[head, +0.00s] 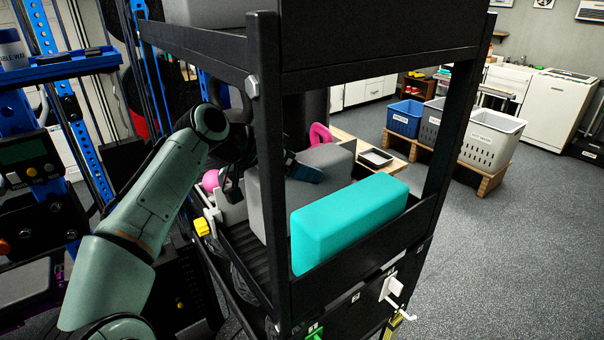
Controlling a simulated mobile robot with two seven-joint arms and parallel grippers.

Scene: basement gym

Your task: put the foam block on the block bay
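A bright teal foam block (345,220) lies lengthwise along the front of the shelf bay (375,243) in a black rack. Grey blocks stand behind it, one (265,202) partly behind the rack post and another (330,160) farther back. My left arm reaches in from the left, and my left gripper (236,180) is beside the post, near the grey block. Its fingers are dark and partly hidden, so I cannot tell whether they are open or hold anything. A dark blue piece (303,171) shows between the grey blocks. My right gripper is out of view.
The rack's black post (270,150) and upper shelf (380,35) frame the bay closely. A pink kettlebell-like handle (319,135) shows behind. Blue, grey and white bins (492,138) stand on a wooden pallet. Open grey floor (510,250) lies to the right.

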